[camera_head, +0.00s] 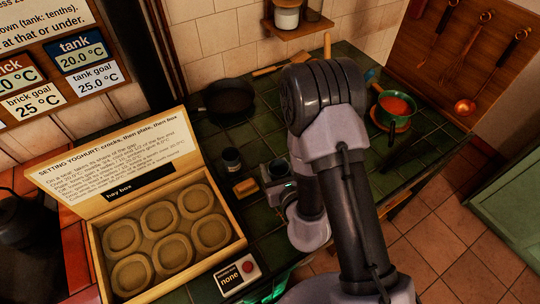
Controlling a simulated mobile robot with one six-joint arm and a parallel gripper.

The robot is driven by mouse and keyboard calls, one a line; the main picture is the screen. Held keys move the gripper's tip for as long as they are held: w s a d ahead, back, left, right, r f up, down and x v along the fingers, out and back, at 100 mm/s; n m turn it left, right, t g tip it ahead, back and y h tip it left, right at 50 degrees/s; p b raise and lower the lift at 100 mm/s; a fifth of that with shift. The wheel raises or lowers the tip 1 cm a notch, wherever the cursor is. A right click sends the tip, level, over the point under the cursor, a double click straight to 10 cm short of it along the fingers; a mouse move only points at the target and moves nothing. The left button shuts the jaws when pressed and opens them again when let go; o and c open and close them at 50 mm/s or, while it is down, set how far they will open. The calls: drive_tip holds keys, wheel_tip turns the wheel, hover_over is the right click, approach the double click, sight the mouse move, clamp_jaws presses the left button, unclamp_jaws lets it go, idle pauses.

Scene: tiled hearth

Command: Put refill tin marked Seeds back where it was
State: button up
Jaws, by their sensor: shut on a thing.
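My gripper (276,173) is low over the green tiled counter, partly hidden by my own arm. It is shut on a small dark tin-like thing (278,166); no Seeds marking can be read on it. Another small dark tin (231,160) with a pale band stands on the tiles to the left, apart from the gripper; its label is too small to read. A small yellow-brown block (246,187) lies between them, nearer the front.
An open hay box (240,240) with several round hollows is at front left, beside a small panel with a red button (249,267). A black pan (229,97) is behind. A green pot (393,110) of red food stands at right. A shelf (298,29) hangs above.

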drive_tip(key=w+a, duration=0.1)
drive_tip(key=w, duration=0.3)
drive_tip(key=w+a+b, duration=0.1)
drive_tip(key=w+a, duration=0.1)
drive_tip(key=w, duration=0.3)
drive_tip(key=w+a+f, duration=0.1)
drive_tip(key=w, duration=0.4)
drive_tip(key=shift+a, duration=0.15)
drive_tip(key=shift+w+f+b, duration=0.15)
drive_tip(key=shift+f+b, duration=0.05)
drive_tip(key=shift+b, duration=0.2)
wheel_tip(320, 180, down, 4)
drive_tip(key=shift+r+b, duration=0.25)
drive_tip(key=shift+b, duration=0.65)
drive_tip(key=shift+r, duration=0.2)
drive_tip(key=shift+f, duration=0.15)
drive_tip(key=o, duration=1.5)
